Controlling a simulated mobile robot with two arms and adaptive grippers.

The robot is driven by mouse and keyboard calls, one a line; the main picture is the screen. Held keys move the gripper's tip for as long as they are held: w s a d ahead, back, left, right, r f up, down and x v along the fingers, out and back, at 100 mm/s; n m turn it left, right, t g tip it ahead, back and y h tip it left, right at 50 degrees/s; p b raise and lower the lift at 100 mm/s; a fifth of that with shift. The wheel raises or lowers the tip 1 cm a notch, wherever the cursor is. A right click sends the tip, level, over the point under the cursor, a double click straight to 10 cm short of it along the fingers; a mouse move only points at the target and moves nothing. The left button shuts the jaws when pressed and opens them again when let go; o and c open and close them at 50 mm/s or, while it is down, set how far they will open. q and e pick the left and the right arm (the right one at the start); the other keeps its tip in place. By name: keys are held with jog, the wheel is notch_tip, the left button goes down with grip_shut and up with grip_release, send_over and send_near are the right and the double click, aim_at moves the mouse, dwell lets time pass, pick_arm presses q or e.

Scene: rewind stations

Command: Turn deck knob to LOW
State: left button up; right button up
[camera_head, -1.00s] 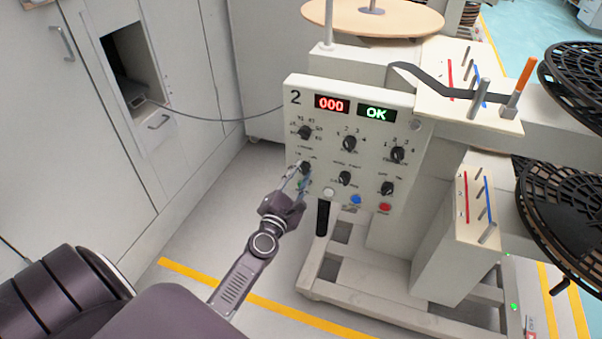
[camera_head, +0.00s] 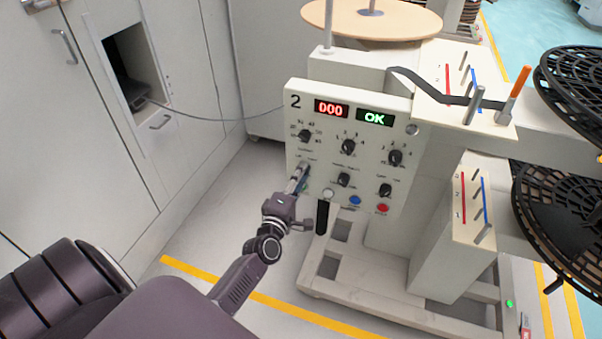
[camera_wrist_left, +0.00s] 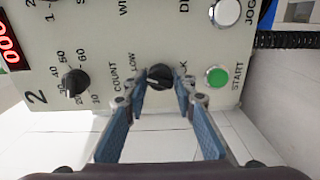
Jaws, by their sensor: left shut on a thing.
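The deck knob (camera_wrist_left: 160,76) is a small black knob with a pale pointer line, set on the cream control panel (camera_head: 322,172) of station 2. The printed word LOW is beside it in the left wrist view, and its pointer lies roughly toward that side. My left gripper (camera_head: 303,174) reaches the lower-left knob of the panel and hides it in the head view. In the left wrist view its two blue-padded fingers (camera_wrist_left: 160,90) are on either side of the deck knob, shut on it. My right gripper is out of view.
A green start button (camera_wrist_left: 216,77) is close beside the fingers. Other black knobs (camera_head: 348,146), a blue button (camera_head: 355,200) and a red button (camera_head: 383,208) share the panel. A black handle (camera_head: 322,216) hangs just below. Grey cabinets (camera_head: 180,90) stand at the left.

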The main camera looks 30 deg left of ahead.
pick_arm(q)
jog(key=shift+m, duration=0.8)
jog(key=o, duration=1.1)
jog(key=v, duration=1.2)
jog(key=shift+d, duration=0.1)
